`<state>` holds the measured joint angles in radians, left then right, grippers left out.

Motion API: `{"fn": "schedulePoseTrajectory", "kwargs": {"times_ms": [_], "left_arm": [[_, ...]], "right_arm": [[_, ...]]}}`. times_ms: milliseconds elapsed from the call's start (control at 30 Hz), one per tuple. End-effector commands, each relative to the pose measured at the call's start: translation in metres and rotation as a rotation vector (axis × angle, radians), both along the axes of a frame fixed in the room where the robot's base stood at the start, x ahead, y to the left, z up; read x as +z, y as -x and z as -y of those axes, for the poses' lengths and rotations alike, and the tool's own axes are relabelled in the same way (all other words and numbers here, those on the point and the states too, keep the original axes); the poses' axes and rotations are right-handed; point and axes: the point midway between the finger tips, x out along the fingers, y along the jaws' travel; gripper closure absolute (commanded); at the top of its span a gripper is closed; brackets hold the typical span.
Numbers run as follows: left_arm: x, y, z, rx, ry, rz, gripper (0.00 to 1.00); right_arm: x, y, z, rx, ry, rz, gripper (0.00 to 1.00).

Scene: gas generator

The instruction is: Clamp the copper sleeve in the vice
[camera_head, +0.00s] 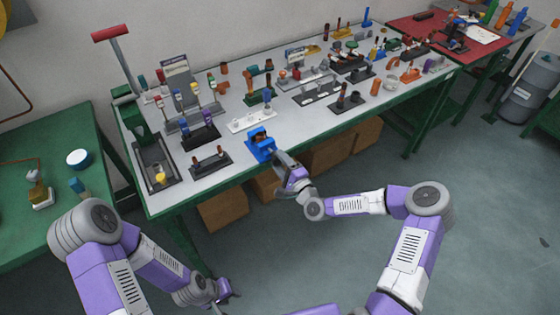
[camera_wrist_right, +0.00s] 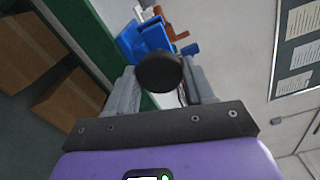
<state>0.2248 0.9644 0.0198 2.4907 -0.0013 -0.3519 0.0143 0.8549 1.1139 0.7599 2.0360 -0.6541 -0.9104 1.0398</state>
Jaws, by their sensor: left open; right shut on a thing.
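The blue vice (camera_head: 259,146) stands at the front edge of the grey-topped bench, and its blue body (camera_wrist_right: 152,36) also shows in the right wrist view. A small brown piece, which may be the copper sleeve, shows at the vice's jaws; I cannot tell how firmly it sits. My right gripper (camera_head: 279,158) is at the vice's front side. In the right wrist view its fingers are shut on a black round knob (camera_wrist_right: 159,71), which hides part of the vice. My left gripper (camera_head: 226,291) is open and empty, low in front of the bench, away from the vice.
A dark tray (camera_head: 155,184) is at the bench's left end. Black holders and a white block (camera_head: 251,121) stand close around the vice. Several tools and fittings fill the back and right. Cardboard boxes (camera_head: 222,212) sit beneath. A green table (camera_head: 30,225) is at left.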

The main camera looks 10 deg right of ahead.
Motion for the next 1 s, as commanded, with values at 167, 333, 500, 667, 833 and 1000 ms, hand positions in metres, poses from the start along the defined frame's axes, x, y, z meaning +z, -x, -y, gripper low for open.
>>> {"fn": "schedulePoseTrajectory", "kwargs": {"times_ms": [167, 333, 500, 667, 833, 1000], "left_arm": [[-0.003, 0.0, 0.0, 0.0, 0.0, 0.0, 0.57], [-0.009, 0.0, 0.0, 0.0, 0.0, 0.0, 0.57], [-0.011, 0.0, 0.0, 0.0, 0.0, 0.0, 0.57], [-0.011, 0.0, 0.0, 0.0, 0.0, 0.0, 0.57], [-0.011, 0.0, 0.0, 0.0, 0.0, 0.0, 0.57], [-0.011, 0.0, 0.0, 0.0, 0.0, 0.0, 0.57]], "right_arm": [[-0.001, 0.0, 0.0, 0.0, -0.045, -0.017, 0.78], [-0.002, 0.0, 0.0, 0.0, -0.154, -0.056, 0.78], [-0.001, 0.0, 0.0, -0.001, -0.223, -0.081, 0.78], [0.0, 0.0, 0.0, -0.001, -0.233, -0.086, 0.78], [0.0, 0.0, 0.0, -0.001, -0.231, -0.085, 0.78], [0.0, 0.0, 0.0, -0.001, -0.231, -0.085, 0.4]]}}
